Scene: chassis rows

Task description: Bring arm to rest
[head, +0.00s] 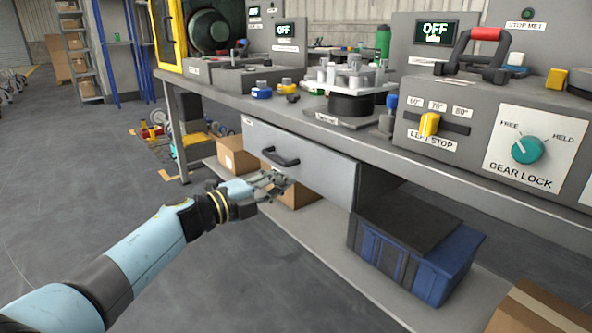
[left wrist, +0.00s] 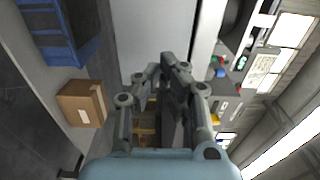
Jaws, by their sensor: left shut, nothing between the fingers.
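My left arm comes in from the lower left of the head view. Its gripper (head: 272,184) is in front of the grey workbench, just below the black handle (head: 280,157) of the drawer (head: 318,172). The left gripper is shut and empty. In the left wrist view the gripper (left wrist: 172,68) shows its fingers together in front of the pale drawer front (left wrist: 150,30). I cannot tell the exact gap between gripper and drawer. My right gripper is in neither view.
The bench top (head: 225,99) holds a fixture, control boxes and knobs. Below, the shelf (head: 325,240) carries cardboard boxes (head: 235,155) and a blue crate (head: 440,268). A ladder rack (head: 82,55) stands at the back left. The floor (head: 85,160) left of the bench is largely clear.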

